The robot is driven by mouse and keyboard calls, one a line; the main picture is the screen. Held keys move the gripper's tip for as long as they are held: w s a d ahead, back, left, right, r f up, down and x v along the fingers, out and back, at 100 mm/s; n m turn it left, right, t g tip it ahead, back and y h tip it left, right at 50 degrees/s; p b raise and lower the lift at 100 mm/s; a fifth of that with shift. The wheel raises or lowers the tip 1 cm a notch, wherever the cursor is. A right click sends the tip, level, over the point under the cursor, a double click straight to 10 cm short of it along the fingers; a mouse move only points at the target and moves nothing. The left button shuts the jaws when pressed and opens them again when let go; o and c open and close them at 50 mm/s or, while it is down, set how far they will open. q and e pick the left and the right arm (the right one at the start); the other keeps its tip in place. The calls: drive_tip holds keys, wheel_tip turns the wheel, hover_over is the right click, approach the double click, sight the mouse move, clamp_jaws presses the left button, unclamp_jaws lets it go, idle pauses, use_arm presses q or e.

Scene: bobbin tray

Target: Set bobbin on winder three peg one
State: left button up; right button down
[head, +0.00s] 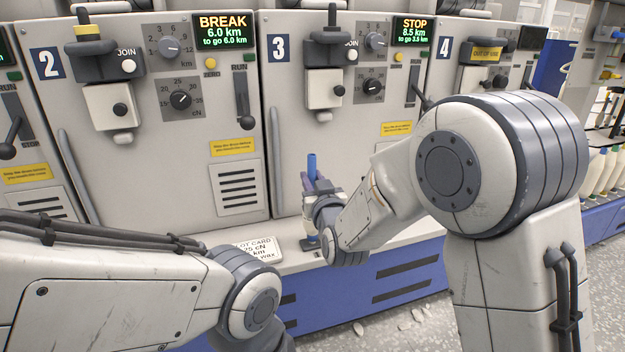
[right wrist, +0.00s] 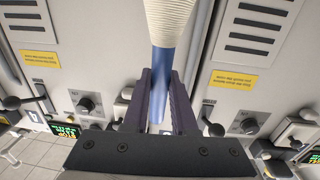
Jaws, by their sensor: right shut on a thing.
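My right gripper (head: 318,192) is shut on a bobbin, in front of the lower part of winder three (head: 296,120). The bobbin's blue tube (head: 312,163) sticks up above the fingers in the head view. In the right wrist view the blue tube (right wrist: 161,80) lies between the two dark fingers (right wrist: 161,105), with cream yarn (right wrist: 170,20) wound beyond them. Winder three has a blue number plate "3" (head: 279,47) and a display (head: 413,30) reading STOP, 8.5 km. I cannot make out which part is peg one. My left gripper is out of view.
Winder two (head: 150,185) shows BREAK, 6.0 km; winder four (head: 490,35) carries an OUT OF USE label (head: 487,54). A lot card (head: 258,248) lies on the ledge left of my right gripper. Pale scraps (head: 390,325) lie on the floor. Pale bobbins (head: 598,175) stand far right.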

drive_tip(key=shift+f+b, duration=0.55)
drive_tip(key=c, duration=1)
unclamp_jaws()
drive_tip(key=b+v, duration=0.1)
drive_tip(key=v, duration=1)
